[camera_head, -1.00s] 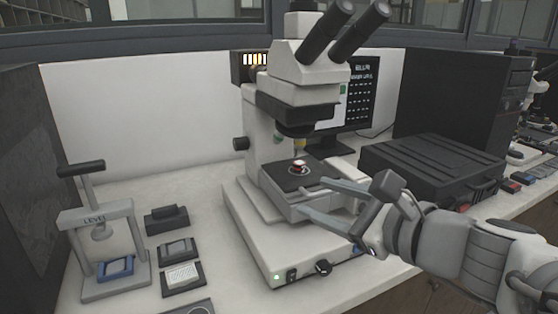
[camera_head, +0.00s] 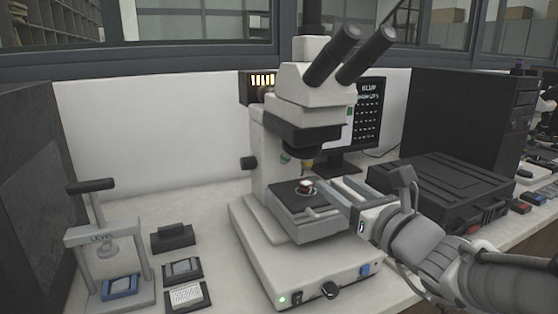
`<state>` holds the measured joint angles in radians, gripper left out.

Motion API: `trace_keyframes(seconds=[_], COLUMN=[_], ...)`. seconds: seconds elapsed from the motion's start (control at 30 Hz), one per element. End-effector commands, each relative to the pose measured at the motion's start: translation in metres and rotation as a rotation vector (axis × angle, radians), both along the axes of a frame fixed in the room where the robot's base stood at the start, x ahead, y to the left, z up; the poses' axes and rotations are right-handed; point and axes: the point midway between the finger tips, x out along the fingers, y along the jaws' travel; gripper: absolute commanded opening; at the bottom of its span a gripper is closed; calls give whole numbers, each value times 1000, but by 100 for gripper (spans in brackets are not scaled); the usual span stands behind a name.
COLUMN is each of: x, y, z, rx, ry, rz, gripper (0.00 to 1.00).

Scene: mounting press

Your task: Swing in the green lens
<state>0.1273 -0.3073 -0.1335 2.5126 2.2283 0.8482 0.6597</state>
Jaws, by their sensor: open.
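A white microscope (camera_head: 312,87) stands mid-bench. Under its dark nosepiece (camera_head: 302,136), a small yellowish lens (camera_head: 308,164) points down above the stage. A small red and white sample (camera_head: 306,186) sits on the dark stage (camera_head: 290,200). My gripper (camera_head: 334,187) is open and empty, its two fingers reaching in from the right at the stage's right side, below and right of the lens. I cannot tell whether they touch the stage.
A black case (camera_head: 440,185) lies right of the microscope, close to my arm. At left are a levelling press (camera_head: 105,240) with a blue block and several small mounts.

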Motion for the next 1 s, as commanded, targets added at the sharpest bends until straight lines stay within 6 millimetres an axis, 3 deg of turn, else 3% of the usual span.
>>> trace_keyframes(seconds=[0.3, 0.5, 0.97, 1.0], x=[62, 88, 100, 100], y=[26, 36, 41, 41], z=[-3, -2, -1, -1], rx=[-2, -2, -1, -1], ry=[-1, -1, -2, -2], rz=[4, 2, 2, 2], gripper=[59, 59, 59, 53])
